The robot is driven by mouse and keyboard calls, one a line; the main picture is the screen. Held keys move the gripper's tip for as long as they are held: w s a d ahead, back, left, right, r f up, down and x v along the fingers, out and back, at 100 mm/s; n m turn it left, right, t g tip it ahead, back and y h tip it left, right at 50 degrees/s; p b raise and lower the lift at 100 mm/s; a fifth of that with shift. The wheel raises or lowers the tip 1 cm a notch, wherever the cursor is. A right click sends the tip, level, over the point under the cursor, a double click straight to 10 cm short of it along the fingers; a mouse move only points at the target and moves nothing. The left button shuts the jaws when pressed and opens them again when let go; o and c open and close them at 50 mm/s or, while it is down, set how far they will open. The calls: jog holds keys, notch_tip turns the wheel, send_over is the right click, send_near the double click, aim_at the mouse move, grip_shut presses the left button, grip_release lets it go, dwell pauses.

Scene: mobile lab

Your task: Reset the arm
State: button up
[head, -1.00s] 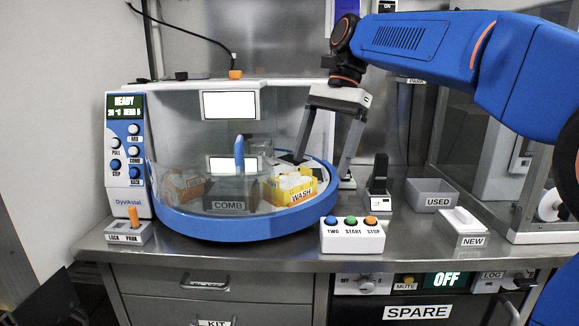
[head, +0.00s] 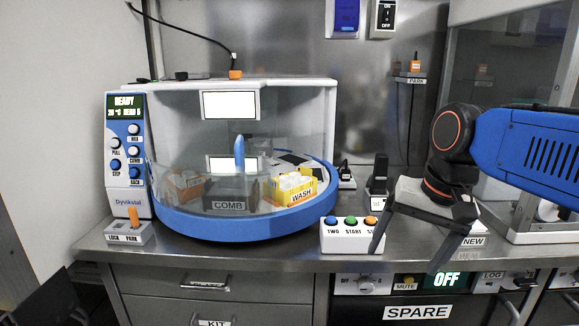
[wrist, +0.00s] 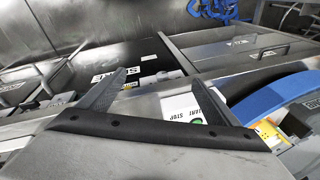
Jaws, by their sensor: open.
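My gripper (head: 408,246) is open and empty at the right of the head view, in front of the bench edge. Its two dark fingers are spread and point down. The left finger covers part of the button box's right end, and the gripper hides what stands behind it on the bench. In the wrist view my gripper's fingers (wrist: 145,85) are apart with nothing between them that they touch. My blue arm reaches in from the right edge.
A blue-rimmed round machine (head: 240,226) holds a yellow WASH box (head: 302,197). The white button box (head: 340,238) stands at the bench front. A black device (head: 379,178) stands behind. A SPARE drawer panel (head: 417,312) is below. A glass cabinet (head: 505,80) is at right.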

jog(key=s+d+f+n+t, duration=0.1)
jog(key=s+d+f+n, duration=0.1)
jog(key=f, duration=0.4)
jog(key=s+d+f+n+t+h, duration=0.1)
jog(key=s+d+f, duration=0.3)
jog(key=s+f, duration=0.3)
jog(key=shift+d+n+t+h, duration=0.25)
jog(key=shift+n+t+h, duration=0.05)
jog(key=shift+n, duration=0.1)
